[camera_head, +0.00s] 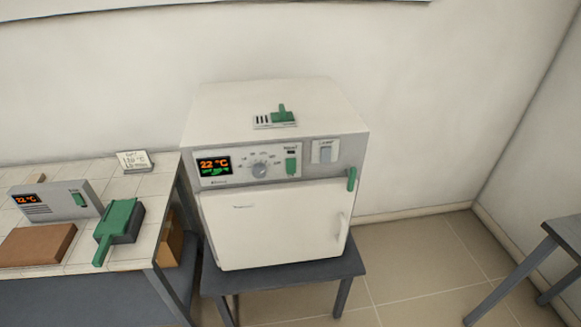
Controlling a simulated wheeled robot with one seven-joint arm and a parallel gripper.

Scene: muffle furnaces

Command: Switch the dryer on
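A white box-shaped oven (270,225) stands in the middle, its door closed. Its front panel has an orange-lit display reading 22 °C (213,165), a round dial (260,169), a green switch (291,166) and a pale grey rocker switch (326,152). A small grey control unit (58,202) on the left bench also has a lit display near 22 °C and a green switch (79,199). No label readable here tells me which one is the dryer. My gripper is not in view.
The oven stands on a dark stand (290,277). A green latch (351,179) is at its right edge, and a vent with a green lever (282,115) on top. The left bench holds a brown block (36,246), a green-handled item (119,222) and a card (134,161).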

